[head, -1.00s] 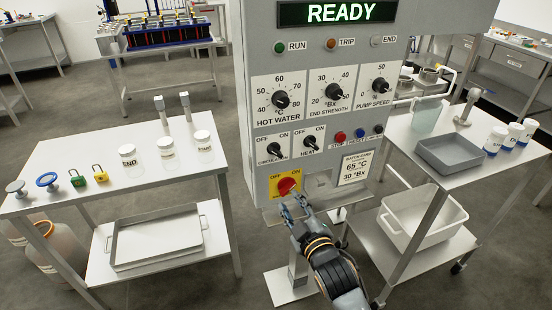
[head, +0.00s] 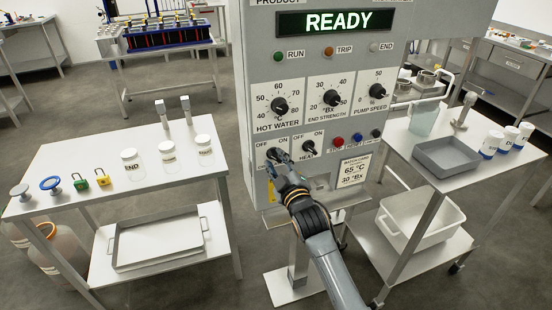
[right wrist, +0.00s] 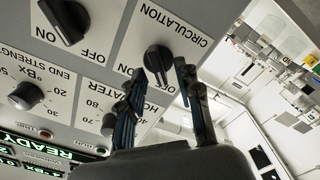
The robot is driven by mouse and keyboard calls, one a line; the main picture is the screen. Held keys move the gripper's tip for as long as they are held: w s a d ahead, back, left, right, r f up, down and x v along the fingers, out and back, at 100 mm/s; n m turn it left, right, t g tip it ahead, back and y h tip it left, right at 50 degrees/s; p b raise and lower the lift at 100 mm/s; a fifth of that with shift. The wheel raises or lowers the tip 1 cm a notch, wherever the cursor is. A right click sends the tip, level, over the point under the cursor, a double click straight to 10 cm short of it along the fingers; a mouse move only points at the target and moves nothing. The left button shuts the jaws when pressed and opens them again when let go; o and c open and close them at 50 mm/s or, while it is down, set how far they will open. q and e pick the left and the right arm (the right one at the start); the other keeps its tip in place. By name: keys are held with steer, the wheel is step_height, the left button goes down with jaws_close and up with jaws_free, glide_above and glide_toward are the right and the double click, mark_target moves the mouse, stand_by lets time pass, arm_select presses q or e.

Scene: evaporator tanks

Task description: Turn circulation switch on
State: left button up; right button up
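The circulation switch (right wrist: 156,55) is a black rotary knob on a white plate marked OFF and ON. In the head view its plate (head: 262,146) is on the lower left of the panel, and my right gripper mostly covers the knob. My right gripper (head: 279,160) is at this switch. In the right wrist view its fingers (right wrist: 171,70) are apart, with one overlapping the knob's edge and the other to its right. I cannot tell whether they touch it. My left gripper is not in view.
The heat switch (head: 309,147) is close on the right, with red and blue buttons beyond it. The hot water dial (head: 279,104) is above. My right arm hides most of the yellow-plated switch below. Side tables stand left (head: 75,155) and right (head: 400,130).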

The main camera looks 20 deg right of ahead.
steer(key=shift+w, duration=0.45)
jaws_close()
steer(key=shift+m, duration=0.4)
steer(key=m+p, duration=0.1)
steer(key=m, duration=0.2)
steer(key=shift+d+r+m+p, duration=0.1)
steer(key=shift+r+m+p, duration=0.05)
steer(key=shift+m+p, duration=0.25)
steer(key=m+p, duration=0.1)
steer(key=m, duration=0.3)
steer(key=shift+d, duration=0.1)
steer(key=m+p, duration=0.1)
steer(key=m, duration=0.4)
steer(key=shift+d, duration=0.1)
steer(key=m, duration=0.4)
steer(key=shift+d+f+p, duration=0.1)
steer(key=shift+f+p, duration=0.1)
steer(key=shift+p, duration=0.15)
steer(key=shift+m, duration=0.3)
